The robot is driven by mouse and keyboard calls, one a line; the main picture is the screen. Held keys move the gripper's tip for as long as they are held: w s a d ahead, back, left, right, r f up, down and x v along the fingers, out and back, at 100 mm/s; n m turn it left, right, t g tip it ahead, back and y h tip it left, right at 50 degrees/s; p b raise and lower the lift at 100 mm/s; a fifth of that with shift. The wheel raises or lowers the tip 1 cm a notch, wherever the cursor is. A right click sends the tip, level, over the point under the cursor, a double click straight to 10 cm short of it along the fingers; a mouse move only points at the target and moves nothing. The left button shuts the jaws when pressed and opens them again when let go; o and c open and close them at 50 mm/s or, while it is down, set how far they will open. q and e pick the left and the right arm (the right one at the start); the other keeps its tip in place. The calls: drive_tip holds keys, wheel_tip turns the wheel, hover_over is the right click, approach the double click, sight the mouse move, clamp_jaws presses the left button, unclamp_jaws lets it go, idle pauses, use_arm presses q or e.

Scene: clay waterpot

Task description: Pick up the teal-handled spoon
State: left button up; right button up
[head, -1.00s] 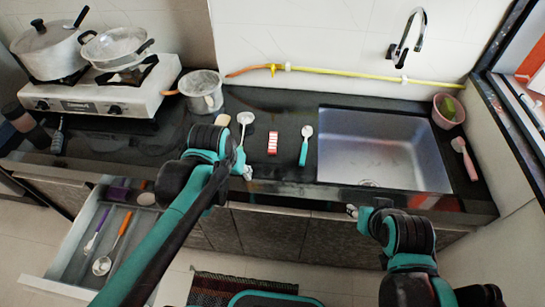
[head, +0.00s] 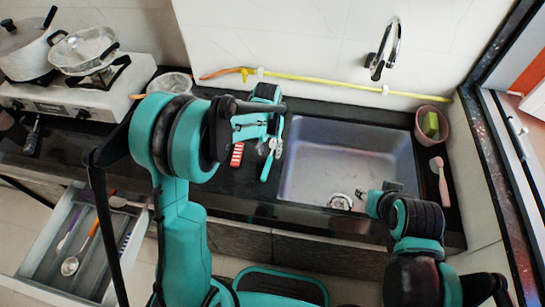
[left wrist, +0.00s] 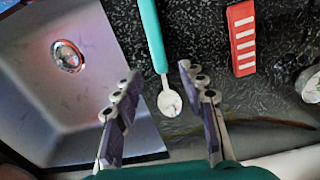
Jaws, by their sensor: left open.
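The teal-handled spoon (head: 267,165) lies on the dark counter just left of the sink in the head view, partly hidden by my left gripper (head: 268,140). In the left wrist view its teal handle (left wrist: 152,35) points up the picture, and its pale bowl lies low between the fingers. My left gripper (left wrist: 157,75) is open and empty there, one finger on each side of the spoon, with no contact visible. The remaining height cannot be told. My right gripper (head: 372,203) is at the sink's front edge, small and unclear.
A red-and-white striped block (head: 237,154) lies close left of the spoon. The sink (head: 335,150) is on the right, with a pink spoon (head: 441,180) and a pot (head: 432,125) beyond. A stove (head: 75,95) and an open drawer (head: 90,240) are at left.

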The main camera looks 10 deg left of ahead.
sight(270, 159)
use_arm(q)
wheel_tip(270, 159, down, 4)
drive_tip(key=shift+f+b, duration=0.1)
drive_tip(key=shift+b, duration=0.8)
drive_tip(key=shift+w+f, duration=0.1)
drive_tip(key=shift+f, duration=0.1)
drive_tip(key=shift+r, duration=0.1)
clamp_jaws()
drive_tip(key=shift+r, duration=0.1)
